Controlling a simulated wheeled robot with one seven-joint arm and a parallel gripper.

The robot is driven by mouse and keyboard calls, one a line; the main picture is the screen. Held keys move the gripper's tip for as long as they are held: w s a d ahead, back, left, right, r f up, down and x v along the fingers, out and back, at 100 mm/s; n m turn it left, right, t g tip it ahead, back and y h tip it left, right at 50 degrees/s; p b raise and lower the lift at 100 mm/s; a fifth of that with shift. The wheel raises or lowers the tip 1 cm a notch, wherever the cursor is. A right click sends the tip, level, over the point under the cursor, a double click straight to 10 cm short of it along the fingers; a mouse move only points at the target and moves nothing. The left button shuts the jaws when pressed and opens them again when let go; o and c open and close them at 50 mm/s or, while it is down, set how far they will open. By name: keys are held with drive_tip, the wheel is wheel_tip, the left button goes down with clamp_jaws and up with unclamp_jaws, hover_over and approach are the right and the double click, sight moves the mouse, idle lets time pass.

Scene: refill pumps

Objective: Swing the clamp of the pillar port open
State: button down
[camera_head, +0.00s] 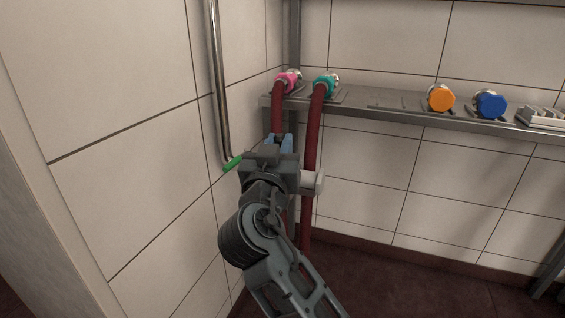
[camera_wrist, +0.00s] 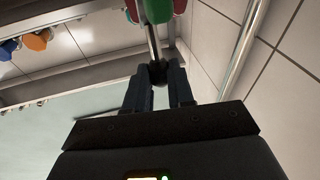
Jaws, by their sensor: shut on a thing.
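The pillar port is mostly hidden behind my gripper in the head view; a green piece (camera_head: 233,162) shows just left of the gripper, by the foot of the steel pipe. In the wrist view a green part (camera_wrist: 157,10) and a red part (camera_wrist: 181,6) sit at the top edge. In the head view my gripper (camera_head: 278,141) points away, toward the corner. The clamp's own shape is cut off, so its angle cannot be told.
A steel shelf (camera_head: 380,111) runs along the back wall with pink (camera_head: 288,80) and teal (camera_head: 325,86) couplings on dark red hoses, then orange (camera_head: 440,98) and blue (camera_head: 489,104) caps. The hoses hang close behind my gripper. A steel pipe (camera_head: 218,80) stands at the left wall.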

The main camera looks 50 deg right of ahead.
drive_tip(key=shift+s+a+f+t+h+b, duration=0.3)
drive_tip(key=shift+a+f+t+h+b, duration=0.4)
drive_tip(key=shift+b, duration=1.6)
drive_tip(key=shift+a+r, duration=0.15)
drive_tip(key=shift+a, duration=0.05)
drive_tip(key=c, duration=1)
unclamp_jaws()
drive_tip(key=shift+v, duration=3.95)
drive_tip(key=shift+n, duration=0.3)
